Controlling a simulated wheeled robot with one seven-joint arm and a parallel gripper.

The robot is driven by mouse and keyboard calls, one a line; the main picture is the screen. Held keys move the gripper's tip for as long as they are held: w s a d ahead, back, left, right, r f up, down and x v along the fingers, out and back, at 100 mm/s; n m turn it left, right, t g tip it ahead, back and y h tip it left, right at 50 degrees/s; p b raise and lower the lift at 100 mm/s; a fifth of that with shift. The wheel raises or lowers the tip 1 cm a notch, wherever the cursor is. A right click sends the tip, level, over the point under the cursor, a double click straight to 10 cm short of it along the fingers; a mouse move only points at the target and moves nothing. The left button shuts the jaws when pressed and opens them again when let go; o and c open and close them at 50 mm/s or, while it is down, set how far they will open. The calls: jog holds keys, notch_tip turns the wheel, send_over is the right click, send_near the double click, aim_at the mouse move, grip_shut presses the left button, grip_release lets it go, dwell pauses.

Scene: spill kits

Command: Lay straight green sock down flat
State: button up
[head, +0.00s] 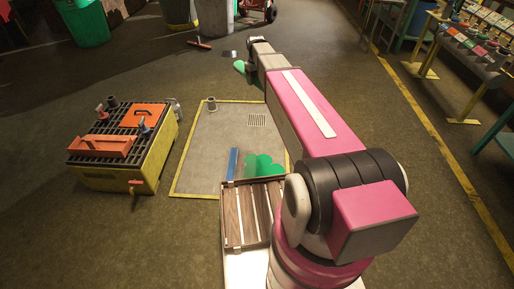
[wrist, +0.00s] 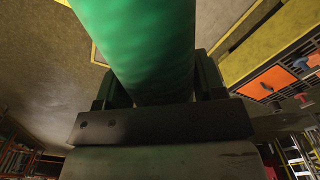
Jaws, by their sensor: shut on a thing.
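My gripper (wrist: 158,85) is shut on a straight green sock (wrist: 140,45), a thick smooth tube that passes between the two dark fingers in the wrist view. In the head view one rounded green end of the sock (head: 239,66) shows at the far end of my outstretched arm, past the bordered floor area. The rest of it is hidden behind the arm, and my fingers are hard to make out there. I cannot tell how high the sock is above the floor.
A yellow spill pallet (head: 120,178) stands left. Nearer, a slatted wooden tray (head: 232,225) has green lobed pieces (head: 262,167) and a blue piece (head: 233,163) at its far end.

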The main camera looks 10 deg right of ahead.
jog(key=w+a+f+n, duration=0.25)
jog(key=w+f, duration=0.25)
jog(key=f, duration=0.7)
jog(key=w+a+f+n, duration=0.25)
jog(key=w+f, duration=0.25)
jog(key=f, duration=0.8)
jog(key=w+a+f+n, duration=0.25)
jog(key=w+f, duration=0.35)
jog(key=f, duration=0.6)
jog(key=n, duration=0.3)
send_over(257, 146)
notch_tip(257, 146, down, 22)
jog(key=shift+a+f, duration=0.1)
jog(key=shift+a, duration=0.05)
jog(key=shift+f, duration=1.95)
jog(key=shift+f, duration=0.2)
jog(key=o, duration=0.9)
jog(key=shift+r, duration=0.1)
